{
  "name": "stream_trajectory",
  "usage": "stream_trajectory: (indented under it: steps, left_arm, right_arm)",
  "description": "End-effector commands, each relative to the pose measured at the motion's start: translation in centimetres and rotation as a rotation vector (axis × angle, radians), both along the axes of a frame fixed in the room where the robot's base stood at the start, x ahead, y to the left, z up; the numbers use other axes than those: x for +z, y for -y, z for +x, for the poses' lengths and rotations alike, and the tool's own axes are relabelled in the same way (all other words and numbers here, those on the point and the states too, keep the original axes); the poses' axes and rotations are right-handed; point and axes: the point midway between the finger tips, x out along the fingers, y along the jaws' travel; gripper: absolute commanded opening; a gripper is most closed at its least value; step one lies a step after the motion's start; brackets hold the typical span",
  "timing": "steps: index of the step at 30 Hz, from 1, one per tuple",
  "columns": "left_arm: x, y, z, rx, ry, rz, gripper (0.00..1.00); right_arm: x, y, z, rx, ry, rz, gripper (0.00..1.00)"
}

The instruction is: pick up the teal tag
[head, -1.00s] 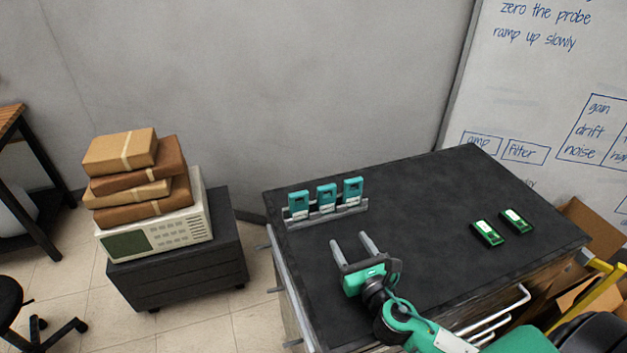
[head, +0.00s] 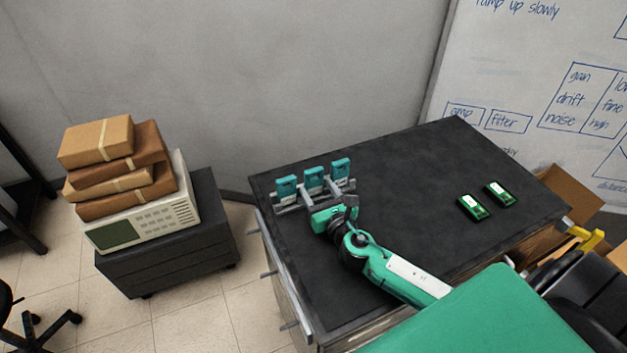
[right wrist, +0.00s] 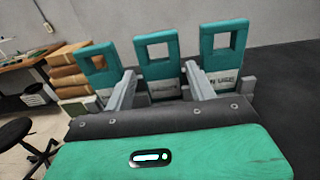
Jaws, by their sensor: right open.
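Three teal tags stand upright in a row in a grey rack (head: 290,209) at the back left of the black table: a left tag (head: 286,186), a middle tag (head: 314,177) and a right tag (head: 341,168). In the right wrist view they are the left tag (right wrist: 98,72), middle tag (right wrist: 158,56) and right tag (right wrist: 223,47), each with a square hole and a pale label. My right gripper (head: 320,188) is open, its fingers on either side of the middle tag's lower part; whether they touch it I cannot tell. It also shows in the right wrist view (right wrist: 160,88). My left gripper is out of view.
Two green devices (head: 473,207) (head: 500,194) lie on the right of the black table (head: 400,180). The tabletop between is clear. A cabinet (head: 170,255) with a beige instrument (head: 150,216) and stacked brown parcels (head: 97,142) stands left, across a gap.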

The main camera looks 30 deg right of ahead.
Motion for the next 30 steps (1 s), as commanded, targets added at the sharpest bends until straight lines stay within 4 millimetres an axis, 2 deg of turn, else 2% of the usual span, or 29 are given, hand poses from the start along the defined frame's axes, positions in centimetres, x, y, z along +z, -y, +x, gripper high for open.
stream_trajectory:
  steps: [5, 9, 13, 22, 23, 27, 28, 30]
  left_arm:
    - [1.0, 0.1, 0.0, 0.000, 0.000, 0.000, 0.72]
    - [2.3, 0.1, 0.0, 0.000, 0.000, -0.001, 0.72]
    - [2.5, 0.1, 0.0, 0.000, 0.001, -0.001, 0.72]
    - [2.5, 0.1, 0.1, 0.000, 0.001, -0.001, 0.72]
    - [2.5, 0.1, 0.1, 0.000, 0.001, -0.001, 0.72]
    - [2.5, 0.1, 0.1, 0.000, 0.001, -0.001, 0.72]
    - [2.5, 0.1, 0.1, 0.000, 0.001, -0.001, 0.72]
    - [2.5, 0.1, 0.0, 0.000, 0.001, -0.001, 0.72]
  right_arm:
    - [0.5, 0.2, 1.3, -0.001, 0.001, -0.001, 0.56]
    - [1.0, 0.4, 3.4, -0.002, 0.000, 0.001, 0.56]
    - [0.7, 0.4, 4.8, 0.000, 0.001, 0.001, 0.56]
    - [0.5, 0.5, 5.3, 0.000, 0.000, 0.000, 0.56]
    - [0.5, 0.5, 5.3, 0.000, 0.000, 0.000, 0.54]
    - [0.5, 0.5, 5.3, 0.000, 0.000, 0.000, 0.27]
    - [0.5, 0.5, 5.3, 0.000, 0.000, 0.000, 0.23]
    - [0.5, 0.5, 5.3, 0.000, 0.000, 0.000, 0.23]
